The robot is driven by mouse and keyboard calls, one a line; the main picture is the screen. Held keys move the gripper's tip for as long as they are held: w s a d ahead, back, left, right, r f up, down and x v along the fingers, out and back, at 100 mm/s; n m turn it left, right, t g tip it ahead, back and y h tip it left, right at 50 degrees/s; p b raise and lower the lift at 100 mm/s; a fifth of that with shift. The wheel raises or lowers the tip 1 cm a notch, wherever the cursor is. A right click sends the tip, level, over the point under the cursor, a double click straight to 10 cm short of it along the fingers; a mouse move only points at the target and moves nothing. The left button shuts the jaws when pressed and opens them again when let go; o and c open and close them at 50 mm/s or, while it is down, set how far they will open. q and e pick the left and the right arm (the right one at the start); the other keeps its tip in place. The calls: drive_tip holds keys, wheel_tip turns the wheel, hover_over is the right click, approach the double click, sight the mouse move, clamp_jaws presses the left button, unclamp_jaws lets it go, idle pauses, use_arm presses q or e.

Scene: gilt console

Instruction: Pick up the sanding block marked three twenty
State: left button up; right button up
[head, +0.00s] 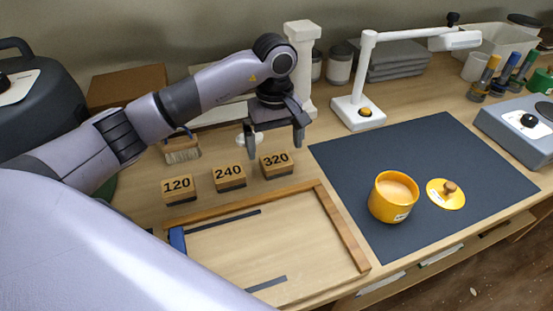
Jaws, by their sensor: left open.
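The sanding block marked 320 (277,164) stands on the wooden bench behind the framed board, at the right end of a row of three. The block marked 240 (229,178) is left of it, and the block marked 120 (178,189) is farther left. My left gripper (277,150) is open and points down, with its fingers apart above and around the back of the 320 block. I cannot tell whether either finger touches it. My right gripper is not in view.
A wooden frame (345,230) with dark strips lies in front of the blocks. A brush (181,152) stands behind the 120 block. A dark mat (430,150) on the right bears a yellow pot (391,204) and its lid (446,198). A white lamp (363,75) stands behind.

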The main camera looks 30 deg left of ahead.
sight(276, 160)
use_arm(q)
drive_tip(key=shift+d+f+p, duration=0.15)
drive_tip(key=shift+f+p, duration=0.4)
drive_tip(key=shift+f, duration=2.2)
drive_tip(key=c, duration=1)
